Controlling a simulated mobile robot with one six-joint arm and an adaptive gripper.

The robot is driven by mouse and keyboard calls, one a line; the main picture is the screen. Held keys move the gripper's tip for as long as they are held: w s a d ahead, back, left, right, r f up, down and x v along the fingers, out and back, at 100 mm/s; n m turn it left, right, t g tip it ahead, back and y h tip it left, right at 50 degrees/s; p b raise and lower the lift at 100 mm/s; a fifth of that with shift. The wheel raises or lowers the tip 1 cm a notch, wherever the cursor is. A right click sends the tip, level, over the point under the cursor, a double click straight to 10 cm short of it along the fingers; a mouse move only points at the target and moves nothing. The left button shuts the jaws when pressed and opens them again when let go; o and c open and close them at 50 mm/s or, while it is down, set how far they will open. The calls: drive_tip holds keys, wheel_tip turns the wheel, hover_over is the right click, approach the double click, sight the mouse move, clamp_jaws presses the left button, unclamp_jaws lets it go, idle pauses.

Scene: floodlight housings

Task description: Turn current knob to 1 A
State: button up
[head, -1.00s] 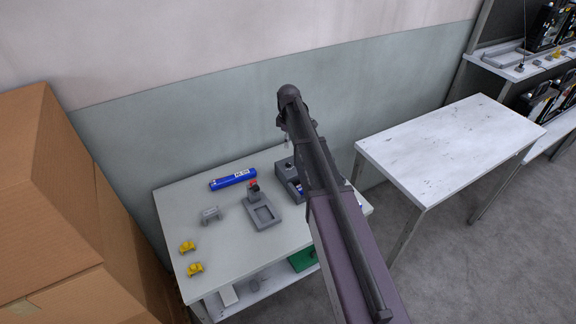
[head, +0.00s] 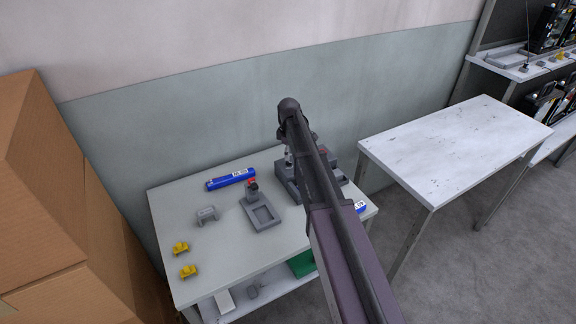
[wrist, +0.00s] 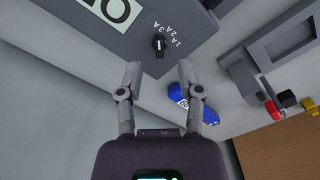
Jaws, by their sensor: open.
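The current knob (wrist: 159,44) is small and black with a white pointer line. It sits on a grey unit (wrist: 190,14), beside printed marks 1A, 2A and 3A (wrist: 174,34). The pointer runs roughly up and down in the wrist view; I cannot tell which mark it points at. My gripper (wrist: 160,70) is open and empty. The knob lies between the lines of its fingers, just past the tips, with no visible contact. In the head view the grey unit (head: 283,181) is partly hidden by my arm, and the knob is hidden.
On the same table (head: 225,245) are a blue cylinder (head: 231,179), a grey fixture with a red-topped part (head: 262,214), a small grey bracket (head: 206,215) and two yellow parts (head: 188,271). A cardboard box (head: 60,220) stands left. A white table (head: 450,150) at right is clear.

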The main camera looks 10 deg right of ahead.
sight(289, 162)
drive_tip(key=shift+f+b, duration=1.6)
drive_tip(key=shift+f, duration=0.35)
